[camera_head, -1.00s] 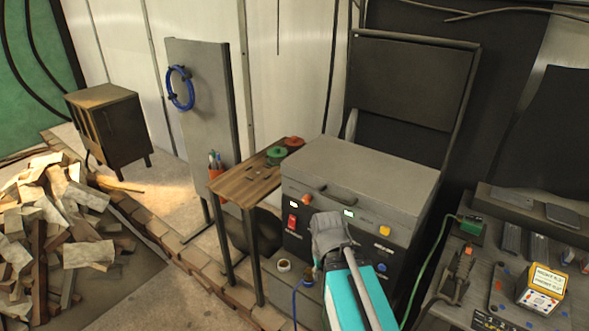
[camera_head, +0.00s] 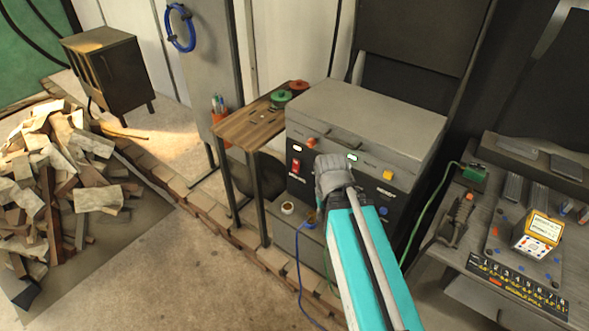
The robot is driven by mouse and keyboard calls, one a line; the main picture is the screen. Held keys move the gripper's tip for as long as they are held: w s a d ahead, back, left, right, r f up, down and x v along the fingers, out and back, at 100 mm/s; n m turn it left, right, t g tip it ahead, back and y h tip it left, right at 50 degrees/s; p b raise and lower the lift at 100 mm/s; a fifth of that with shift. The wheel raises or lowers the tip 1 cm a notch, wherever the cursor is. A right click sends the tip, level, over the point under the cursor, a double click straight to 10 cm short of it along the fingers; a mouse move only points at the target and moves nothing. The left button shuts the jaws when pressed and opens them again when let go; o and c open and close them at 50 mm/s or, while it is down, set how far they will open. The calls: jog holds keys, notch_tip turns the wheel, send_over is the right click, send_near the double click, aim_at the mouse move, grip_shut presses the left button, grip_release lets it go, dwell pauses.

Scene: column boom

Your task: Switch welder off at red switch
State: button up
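The welder (camera_head: 350,117) is a grey box with a dark front panel, standing right of the small wooden table. Its red switch (camera_head: 295,166) is on the left of the front panel, with a small lit display above it. An orange-red knob and a yellow button also sit on the panel. My gripper (camera_head: 328,164) is in front of the panel, just right of the red switch and apart from it in the picture. My teal arm comes up from below. The fingers are small and seen from behind, so I cannot tell if they are open.
The wooden table (camera_head: 252,122) holds a green and a red round item. A workbench (camera_head: 476,222) with a yellow meter (camera_head: 538,232) is at right. A blue cable hangs below the welder. Chopped wood (camera_head: 62,170) lies at left.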

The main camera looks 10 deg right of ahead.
jog(key=shift+w+f, duration=0.1)
jog(key=shift+f, duration=0.05)
jog(key=shift+c, duration=1.1)
jog(key=shift+w+f+b, duration=0.15)
jog(key=shift+f+b, duration=0.05)
jog(key=shift+b, duration=0.1)
grip_shut()
jog(key=w+a+f+m+t+h+b, duration=0.2)
jog(key=w+f+m+t+h+b, duration=0.35)
jog(key=w+f+b, duration=0.75)
jog(key=w+a+m+t+h+b, duration=0.3)
jog(key=w+a+t+h+b, duration=0.3)
jog(key=w+a+b, duration=0.6)
jog(key=shift+w+a+f+b, duration=0.25)
jog(key=shift+a+b, duration=0.3)
jog(key=shift+b, duration=1.35)
jog(key=shift+m, duration=0.25)
